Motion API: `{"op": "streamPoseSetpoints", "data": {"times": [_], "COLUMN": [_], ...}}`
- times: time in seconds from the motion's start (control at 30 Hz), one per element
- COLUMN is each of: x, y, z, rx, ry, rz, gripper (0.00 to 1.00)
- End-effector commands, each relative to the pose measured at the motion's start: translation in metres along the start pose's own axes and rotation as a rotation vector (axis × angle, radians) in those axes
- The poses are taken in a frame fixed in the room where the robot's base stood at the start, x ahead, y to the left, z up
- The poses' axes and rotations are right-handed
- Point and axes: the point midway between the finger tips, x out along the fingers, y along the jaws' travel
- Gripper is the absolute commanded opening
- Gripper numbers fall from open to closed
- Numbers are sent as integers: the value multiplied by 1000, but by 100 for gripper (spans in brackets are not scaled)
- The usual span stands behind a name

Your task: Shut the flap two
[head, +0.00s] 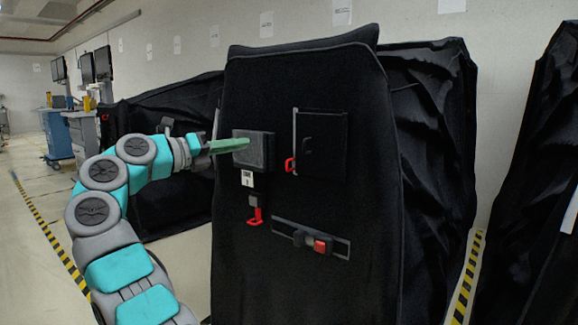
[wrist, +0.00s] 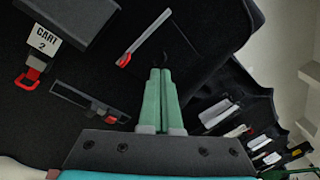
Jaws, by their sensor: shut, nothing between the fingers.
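A black covered cart (head: 310,215) stands in front of me. A white label (wrist: 44,40) reading "CART 2" hangs on it. A square black panel (head: 328,135), likely the flap, sits on the cart's face and looks flat against it, though dark on dark makes this hard to judge. A pale rail with a red handle (head: 290,165) runs along its left edge; this rail also shows in the wrist view (wrist: 148,35). My gripper (head: 247,144) is shut and empty. Its green fingers (wrist: 160,72) overlap a dark grey box in the head view; contact cannot be told.
The dark grey box (head: 265,150) juts out left of the panel. A red latch (head: 255,216) hangs below it. A slider with a red knob (head: 322,245) sits lower down. Other black-covered carts (head: 435,150) stand behind and at right. Open floor (head: 35,230) lies at left.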

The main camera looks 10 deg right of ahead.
Motion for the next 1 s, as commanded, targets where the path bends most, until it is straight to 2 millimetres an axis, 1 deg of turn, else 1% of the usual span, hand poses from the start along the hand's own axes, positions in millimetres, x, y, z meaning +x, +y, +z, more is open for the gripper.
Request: {"op": "streamPoseSetpoints", "data": {"times": [0.03, 0.13, 0.2, 0.33, 0.4, 0.53, 0.67, 1.0], "x": [0, -2, -2, -1, 0, 5, 20, 86], "y": [3, -6, -9, -14, -16, -18, -18, -13], "z": [-14, -26, -34, -46, -48, -49, -49, -47], "rx": [121, 359, 491, 662, 711, 742, 741, 737], "ry": [-3, -10, -10, -5, -2, 0, 1, 1], "rz": [7, 31, 47, 71, 78, 83, 81, 80], "gripper": [0, 0, 0, 0, 0, 0, 0, 0]}}
